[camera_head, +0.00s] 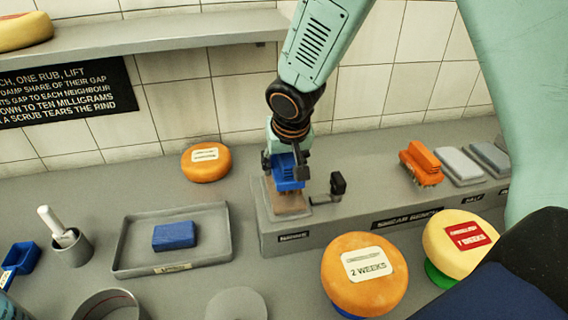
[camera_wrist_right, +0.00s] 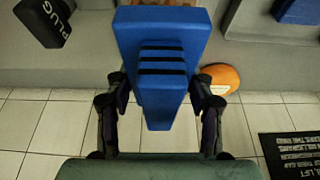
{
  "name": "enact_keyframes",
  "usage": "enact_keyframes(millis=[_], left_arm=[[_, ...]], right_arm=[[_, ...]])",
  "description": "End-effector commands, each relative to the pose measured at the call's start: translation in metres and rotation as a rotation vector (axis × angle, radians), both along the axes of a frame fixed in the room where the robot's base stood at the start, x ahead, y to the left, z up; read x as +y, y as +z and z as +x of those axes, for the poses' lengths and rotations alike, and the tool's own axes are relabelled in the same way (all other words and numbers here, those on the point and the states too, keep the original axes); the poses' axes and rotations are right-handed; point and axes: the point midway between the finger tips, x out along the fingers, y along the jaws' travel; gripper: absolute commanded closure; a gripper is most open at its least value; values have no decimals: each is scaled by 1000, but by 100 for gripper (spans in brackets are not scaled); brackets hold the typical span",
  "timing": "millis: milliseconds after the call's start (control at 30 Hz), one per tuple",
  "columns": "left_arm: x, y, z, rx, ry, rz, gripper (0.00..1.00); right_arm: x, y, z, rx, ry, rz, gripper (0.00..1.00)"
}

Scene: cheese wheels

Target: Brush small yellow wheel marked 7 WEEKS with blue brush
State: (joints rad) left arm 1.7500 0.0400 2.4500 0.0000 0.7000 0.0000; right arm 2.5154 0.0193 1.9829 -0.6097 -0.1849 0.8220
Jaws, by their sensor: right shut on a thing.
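The small yellow wheel (camera_head: 437,238), with a red label that seems to read 7 WEEKS, sits on a green stand (camera_head: 438,277) at the right of the head view. My right gripper (camera_head: 286,163) is shut on the blue brush (camera_head: 289,183), over the left end of the raised grey bench. A brown patch lies under the brush; I cannot tell whether they touch. In the wrist view the blue brush (camera_wrist_right: 155,30) sits between the fingers of the right gripper (camera_wrist_right: 160,85). The wheel is well right of the brush. My left gripper is not in view.
An orange wheel marked 2 WEEKS (camera_head: 391,285) stands left of the yellow wheel. A black bracket (camera_head: 337,187) is right of the brush. An orange brush (camera_head: 421,165) and grey blocks lie farther right. A tray (camera_head: 220,248) with a blue block is at left.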

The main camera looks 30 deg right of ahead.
Motion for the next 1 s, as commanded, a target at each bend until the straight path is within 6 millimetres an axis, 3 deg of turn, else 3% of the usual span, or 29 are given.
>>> enact_keyframes(millis=[500,1000], left_arm=[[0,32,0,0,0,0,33],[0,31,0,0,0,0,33]], right_arm=[[0,38,1,-2,0,0,71],[0,37,1,-2,1,0,71]])
